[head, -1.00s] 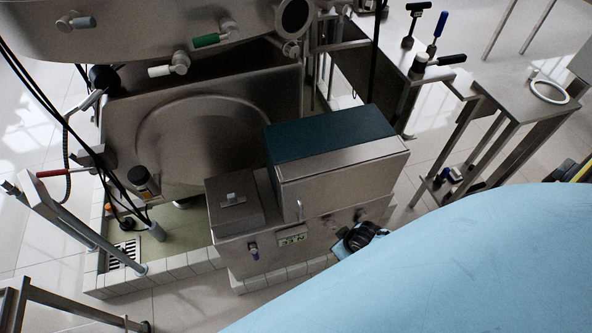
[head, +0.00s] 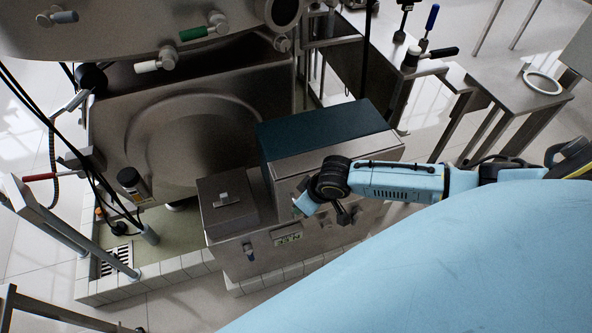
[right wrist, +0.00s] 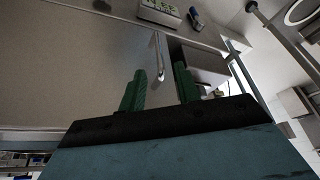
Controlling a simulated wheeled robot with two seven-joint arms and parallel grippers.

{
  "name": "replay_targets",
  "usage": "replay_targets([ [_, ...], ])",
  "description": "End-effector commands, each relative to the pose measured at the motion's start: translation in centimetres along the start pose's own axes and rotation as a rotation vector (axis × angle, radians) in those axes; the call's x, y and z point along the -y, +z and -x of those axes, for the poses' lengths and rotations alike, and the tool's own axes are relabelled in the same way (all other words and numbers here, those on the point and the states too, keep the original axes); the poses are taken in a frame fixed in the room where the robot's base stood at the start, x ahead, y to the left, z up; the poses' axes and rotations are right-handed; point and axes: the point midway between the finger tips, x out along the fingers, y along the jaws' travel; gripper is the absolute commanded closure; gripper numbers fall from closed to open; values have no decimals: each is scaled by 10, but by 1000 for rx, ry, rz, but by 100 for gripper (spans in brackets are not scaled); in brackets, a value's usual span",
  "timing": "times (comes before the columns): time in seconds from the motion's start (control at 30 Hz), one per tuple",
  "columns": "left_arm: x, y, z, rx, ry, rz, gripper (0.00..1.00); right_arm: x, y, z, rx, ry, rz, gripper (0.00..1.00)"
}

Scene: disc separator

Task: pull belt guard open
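The belt guard appears to be the box with a dark teal top and steel front (head: 322,133) on the machine's steel base. Its front is partly covered by my right arm in the head view. In the right wrist view a steel panel (right wrist: 80,60) fills the left, with a slim bar handle (right wrist: 157,52) near its right edge. My right gripper (right wrist: 160,68) has its two green fingers apart, with the handle's near end lined up between them. Contact is not visible. In the head view my right gripper (head: 309,203) is in front of the box, fingertips unclear. My left gripper is out of view.
A smaller steel box (head: 226,207) stands left of the guard, and a small display (head: 287,238) is on the base front. A large steel vessel (head: 190,130) stands behind. A steel table (head: 505,90) with a white ring (head: 543,82) is at right.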

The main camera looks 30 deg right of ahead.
Motion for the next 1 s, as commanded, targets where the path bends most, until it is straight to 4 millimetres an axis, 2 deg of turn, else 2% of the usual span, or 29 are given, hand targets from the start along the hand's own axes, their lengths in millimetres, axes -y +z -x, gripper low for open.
replay_targets([
  [0.03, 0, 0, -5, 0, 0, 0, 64, 0, 0, -14, 0, 0, -1, 68],
  [0.1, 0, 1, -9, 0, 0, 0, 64, 0, 0, -28, -1, 1, -1, 68],
  [0.33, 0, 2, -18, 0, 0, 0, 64, 0, 0, -61, -1, 1, 0, 68],
  [0.5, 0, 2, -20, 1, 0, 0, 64, 0, 0, -71, -1, 1, 1, 68],
  [0.8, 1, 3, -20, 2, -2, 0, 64, 0, 0, -72, -1, 1, 2, 68],
  [1.0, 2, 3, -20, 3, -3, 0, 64, 0, 0, -72, -1, 1, 1, 94],
])
